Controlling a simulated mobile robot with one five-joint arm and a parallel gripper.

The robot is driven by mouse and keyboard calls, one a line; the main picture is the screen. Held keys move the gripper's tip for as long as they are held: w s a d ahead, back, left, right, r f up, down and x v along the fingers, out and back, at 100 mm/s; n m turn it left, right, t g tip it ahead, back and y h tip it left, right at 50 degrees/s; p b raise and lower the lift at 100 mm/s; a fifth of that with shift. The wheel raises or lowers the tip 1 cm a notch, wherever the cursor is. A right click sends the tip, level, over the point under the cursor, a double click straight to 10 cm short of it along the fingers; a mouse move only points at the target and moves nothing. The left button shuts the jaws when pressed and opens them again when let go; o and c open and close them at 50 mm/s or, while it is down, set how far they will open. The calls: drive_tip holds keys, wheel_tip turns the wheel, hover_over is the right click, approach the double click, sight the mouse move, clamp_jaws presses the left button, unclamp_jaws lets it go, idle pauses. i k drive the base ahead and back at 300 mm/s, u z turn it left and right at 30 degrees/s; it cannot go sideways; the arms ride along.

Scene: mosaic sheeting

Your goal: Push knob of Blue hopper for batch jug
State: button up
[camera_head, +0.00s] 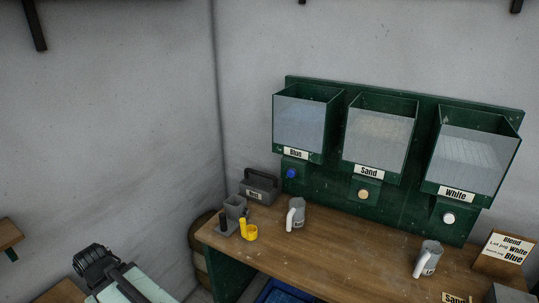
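The Blue hopper (303,120) is a clear-fronted bin at the left of a green wall board, with a "Blue" label. Its round blue knob (291,173) sits on a green block below. A grey jug (297,213) with a white handle stands upright on the bench, a little right of and below the blue knob. A second similar jug (429,259) stands further right, below the White hopper. I cannot read which is the batch jug. A dark ribbed end (93,262), apparently my gripper, is at the lower left, well away from the knob; its fingers are unclear.
Sand (380,135) and White (472,155) hoppers share the board (400,87). The wooden bench (345,245) is clear between the jugs. A grey caddy (258,187), grey cup (235,207) and yellow cup (249,232) stand at its left end. A blend card (505,253) stands right.

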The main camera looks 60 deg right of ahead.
sight(291, 173)
drive_tip(key=z, duration=3.35)
drive_tip(key=k, duration=1)
drive_tip(key=u, duration=0.95)
drive_tip(key=i, duration=1)
drive_tip(key=u, duration=0.05)
